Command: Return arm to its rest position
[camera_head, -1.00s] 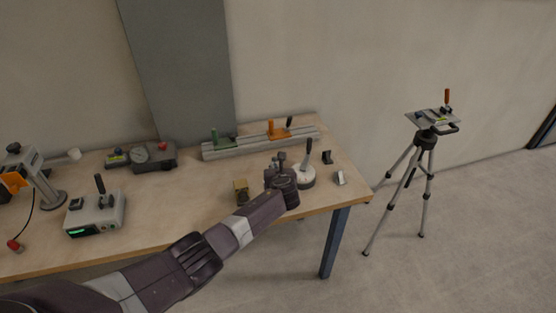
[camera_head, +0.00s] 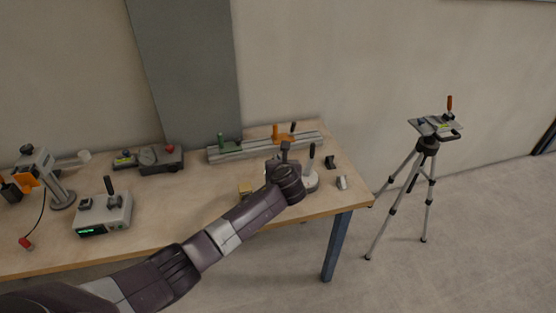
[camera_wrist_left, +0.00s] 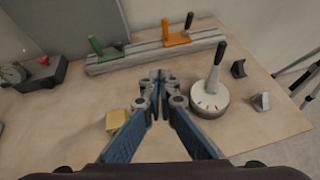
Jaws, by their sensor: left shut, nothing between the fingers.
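My left arm reaches in from the lower left in the head view. Its gripper (camera_head: 285,150) is above the right part of the wooden table (camera_head: 200,212). In the left wrist view the gripper (camera_wrist_left: 160,76) has its blue fingers together at the tips, with nothing between them. It is left of a round white base with a black-handled lever (camera_wrist_left: 211,95) and apart from it as far as I can see. A small yellow block (camera_wrist_left: 117,120) lies left of the fingers. My right gripper does not show.
A rail with a green clamp (camera_head: 229,145) and an orange clamp (camera_head: 283,135) lies along the back. A grey box with a green display (camera_head: 103,214) and a lamp-like stand (camera_head: 57,190) are at left. A tripod (camera_head: 427,150) stands right of the table on free floor.

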